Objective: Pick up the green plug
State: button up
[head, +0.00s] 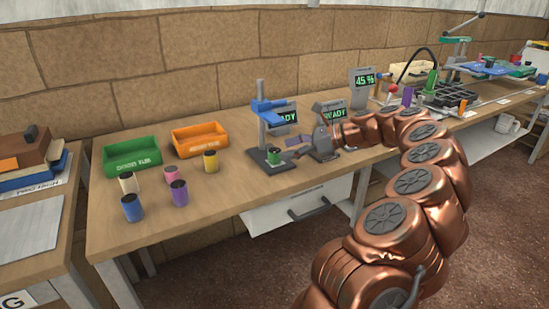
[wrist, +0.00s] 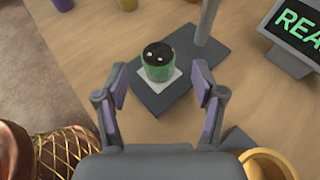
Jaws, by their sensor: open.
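The green plug (head: 273,158) is a short upright cylinder with a black top. It stands on a white square on the dark base plate (head: 257,154) of a small stand with a blue head. In the wrist view the plug (wrist: 159,66) stands just ahead of my gripper (wrist: 160,82). My gripper is open, with its purple-padded fingers apart and nothing between them. The plug lies roughly centred between the fingers, beyond their tips. In the head view my gripper (head: 293,147) is right beside the stand, to the right of the plug.
The stand's post (wrist: 207,22) rises behind the plug on the right. A READY display (wrist: 298,25) stands farther right. A green bin (head: 132,157), an orange bin (head: 200,140) and several other plugs, including a yellow one (head: 211,163), are on the left of the table.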

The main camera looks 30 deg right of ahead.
aim_at(279, 151)
jog(key=x, duration=0.4)
jog(key=shift+w+a+f+b, duration=0.1)
jog(key=shift+a+b, duration=0.1)
jog(key=shift+b, duration=0.2)
jog(key=shift+c, duration=0.3)
jog(key=c, duration=1.1)
jog(key=shift+r+p, duration=0.6)
jog(key=shift+r, duration=1.15)
jog(key=shift+s+r, duration=0.15)
jog(key=shift+s, duration=0.05)
jog(key=s+a, duration=0.1)
jog(key=s, duration=0.4)
jog(key=s+a+r, duration=0.1)
jog(key=s+a, duration=0.1)
jog(key=s, duration=0.3)
jog(key=s+a+p, duration=0.1)
jog(key=s+a, duration=0.1)
jog(key=s, duration=0.2)
jog(key=shift+s+a+r, duration=0.15)
jog(key=shift+s, duration=0.25)
